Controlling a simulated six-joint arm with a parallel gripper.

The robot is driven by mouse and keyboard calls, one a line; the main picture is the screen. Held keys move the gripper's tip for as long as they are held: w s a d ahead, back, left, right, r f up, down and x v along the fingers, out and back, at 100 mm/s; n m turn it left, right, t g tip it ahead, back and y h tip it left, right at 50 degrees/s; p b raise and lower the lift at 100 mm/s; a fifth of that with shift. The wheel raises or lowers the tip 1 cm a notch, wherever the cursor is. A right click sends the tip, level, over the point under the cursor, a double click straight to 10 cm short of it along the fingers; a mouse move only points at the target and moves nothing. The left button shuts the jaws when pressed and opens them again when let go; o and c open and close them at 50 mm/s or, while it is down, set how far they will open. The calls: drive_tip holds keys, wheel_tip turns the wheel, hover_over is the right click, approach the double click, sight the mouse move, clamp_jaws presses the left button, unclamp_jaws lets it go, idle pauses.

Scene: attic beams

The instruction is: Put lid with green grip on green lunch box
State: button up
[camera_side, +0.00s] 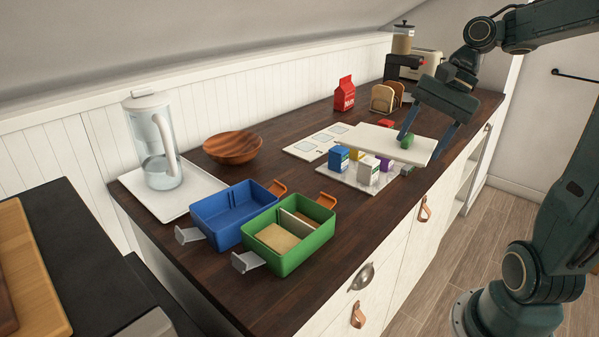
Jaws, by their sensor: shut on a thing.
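The green lunch box (310,249) stands open on the dark wood counter at front centre. It has compartments with a pale divider and a tan filling, a grey clip hanging at its left and an orange clip at its upper right. My gripper (416,139) is at the right, pointing down, shut on the green grip (406,143) of a white lid (419,152). The lid looks nearly level and raised over the counter, well to the right of and behind the green box. Its exact height is hard to tell.
An open blue lunch box (207,213) stands next to the green one. A tray (349,180) of small cartons lies between the lid and the boxes. A wooden bowl (232,148), a water jug (158,150) and a red carton (344,95) stand farther back.

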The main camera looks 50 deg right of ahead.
sight(363, 138)
drive_tip(key=shift+w, duration=0.15)
drive_tip(key=shift+w+a+n, duration=0.1)
drive_tip(key=shift+w+n, duration=0.45)
drive_tip(key=shift+n, duration=0.05)
drive_tip(key=w+a+n+g, duration=0.1)
drive_tip(key=w+n, duration=0.1)
drive_tip(key=w, duration=0.1)
drive_tip(key=w+a+f+n+g, duration=0.1)
drive_tip(key=w+a+n, duration=0.1)
drive_tip(key=w+n, duration=0.1)
drive_tip(key=w+a+f+n+g, duration=0.1)
drive_tip(key=w+n, duration=0.1)
drive_tip(key=w, duration=0.1)
drive_tip(key=shift+a+f+n+y, duration=0.2)
drive_tip(key=shift+a+n+y, duration=0.05)
drive_tip(key=shift+n+y, duration=0.05)
drive_tip(key=w+a+f+n+g+h, duration=0.1)
drive_tip(key=w+a+f+n+g, duration=0.2)
drive_tip(key=w+a+f+n, duration=0.2)
drive_tip(key=w+a+n, duration=0.2)
drive_tip(key=a, duration=0.1)
drive_tip(key=shift+a, duration=0.4)
drive_tip(key=shift+f, duration=0.15)
drive_tip(key=shift+f, duration=2.85)
